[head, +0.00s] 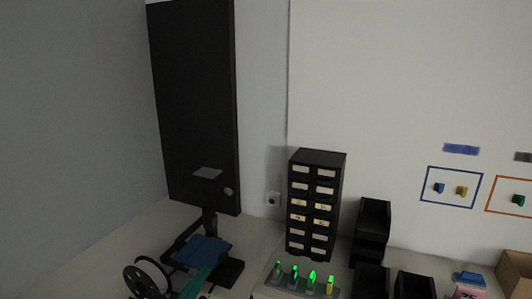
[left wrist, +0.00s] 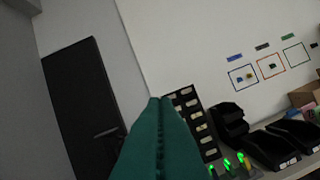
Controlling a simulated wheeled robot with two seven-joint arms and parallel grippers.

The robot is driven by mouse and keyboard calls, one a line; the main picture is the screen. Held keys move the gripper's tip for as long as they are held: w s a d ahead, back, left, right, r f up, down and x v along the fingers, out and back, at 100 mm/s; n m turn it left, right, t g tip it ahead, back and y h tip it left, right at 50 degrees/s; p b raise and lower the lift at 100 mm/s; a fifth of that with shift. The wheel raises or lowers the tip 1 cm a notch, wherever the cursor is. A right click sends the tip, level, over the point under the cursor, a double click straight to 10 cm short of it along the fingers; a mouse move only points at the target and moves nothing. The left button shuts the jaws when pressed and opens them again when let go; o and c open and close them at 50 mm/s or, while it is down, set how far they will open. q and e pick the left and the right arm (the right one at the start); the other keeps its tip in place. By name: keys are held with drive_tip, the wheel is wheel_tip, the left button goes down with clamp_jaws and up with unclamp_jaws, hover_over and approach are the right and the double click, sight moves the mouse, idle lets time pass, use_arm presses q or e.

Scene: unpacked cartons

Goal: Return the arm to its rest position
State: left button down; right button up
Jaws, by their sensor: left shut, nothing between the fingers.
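My left gripper (head: 217,249) shows in the head view as a teal shape at the bottom edge, in front of a dark device with a blue plate. In the left wrist view my left gripper (left wrist: 161,101) has its two teal fingers pressed together and pointing away, with nothing between them. It appears raised and clear of the things around it. The rest of the left arm is out of the picture. My right gripper is in neither view.
A dark device with a blue plate (head: 202,251) and a spool (head: 146,278) stand at lower left. A black drawer cabinet (head: 314,205), green-lit items in a rack (head: 300,284), black bins (head: 372,232) and a cardboard box (head: 515,270) stand rightward. A dark door (head: 195,100) is behind.

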use_arm(q)
drive_tip(key=s+a+f+n+g+y, duration=0.25)
drive_tip(key=a+f+n+y, duration=0.2)
drive_tip(key=f, duration=0.25)
drive_tip(key=s+a+f+n+g+y, duration=0.2)
drive_tip(key=s+a+f+n+y, duration=0.15)
drive_tip(key=f+y, duration=0.25)
drive_tip(key=s+f+g, duration=0.6)
drive_tip(key=s, duration=0.3)
drive_tip(key=s+f+g, duration=0.5)
drive_tip(key=s+f, duration=0.2)
drive_tip(key=s, duration=0.2)
wheel_tip(320, 180, down, 32)
drive_tip(key=s+g+b, duration=0.1)
drive_tip(key=b, duration=0.5)
drive_tip(key=s+a+f+g+b, duration=0.1)
drive_tip(key=s+f+b, duration=0.4)
drive_tip(key=s+f, duration=1.1)
wheel_tip(320, 180, down, 4)
drive_tip(key=shift+s+a+f, duration=0.1)
drive_tip(key=shift+s+a, duration=0.2)
drive_tip(key=shift+a, duration=0.55)
